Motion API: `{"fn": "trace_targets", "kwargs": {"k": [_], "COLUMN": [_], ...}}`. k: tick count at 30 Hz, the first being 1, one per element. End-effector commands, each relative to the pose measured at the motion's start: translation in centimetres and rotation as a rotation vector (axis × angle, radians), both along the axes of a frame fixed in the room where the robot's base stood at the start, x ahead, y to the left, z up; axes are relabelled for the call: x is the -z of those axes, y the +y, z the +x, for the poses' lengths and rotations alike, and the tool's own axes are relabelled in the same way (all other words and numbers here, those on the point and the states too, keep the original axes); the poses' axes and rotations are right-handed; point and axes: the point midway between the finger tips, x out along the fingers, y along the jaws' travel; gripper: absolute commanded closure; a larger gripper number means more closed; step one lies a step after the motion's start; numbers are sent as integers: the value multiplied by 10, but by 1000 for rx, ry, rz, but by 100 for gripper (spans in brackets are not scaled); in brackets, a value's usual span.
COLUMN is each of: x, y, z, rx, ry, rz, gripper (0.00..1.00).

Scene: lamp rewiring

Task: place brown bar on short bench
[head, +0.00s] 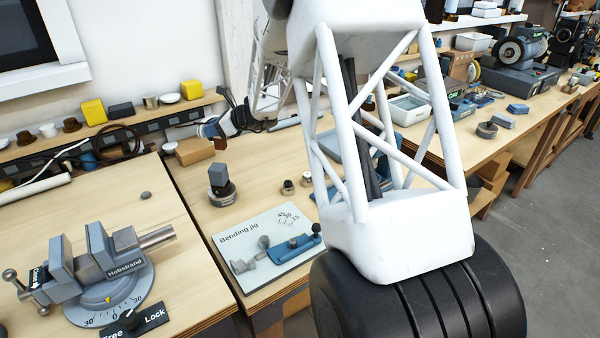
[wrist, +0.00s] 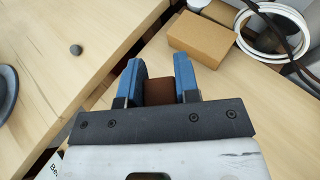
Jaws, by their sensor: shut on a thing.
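The brown bar (wrist: 158,92) is between the blue fingers of my gripper (wrist: 160,82) in the wrist view. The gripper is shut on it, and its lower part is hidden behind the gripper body. In the head view my gripper (head: 208,129) is at the back, in the air near a cardboard-coloured block. Two wooden bench tops lie below: the left one (head: 110,215) carries the vise, and the middle one (head: 190,190) carries the bending jig. I cannot tell which is the short bench. The bar is apart from both tops.
The cardboard-coloured block (head: 195,150) lies close to the gripper, also in the wrist view (wrist: 203,38). A white cable coil (wrist: 272,32) is beside it. The vise (head: 95,270), a grey disc (head: 146,195) and the bending jig (head: 270,245) stand nearer. The left top's back is mostly clear.

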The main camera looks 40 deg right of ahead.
Motion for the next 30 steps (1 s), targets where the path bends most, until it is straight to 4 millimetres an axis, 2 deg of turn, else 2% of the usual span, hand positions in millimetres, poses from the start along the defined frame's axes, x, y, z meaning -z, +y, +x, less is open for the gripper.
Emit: {"fn": "trace_targets", "kwargs": {"k": [8,21,30], "x": [6,57,62], "y": [0,0,0], "z": [0,0,0], "rx": [-1,-1,-1], "ry": [0,0,0], "rz": [0,0,0], "gripper": [97,97,97]}}
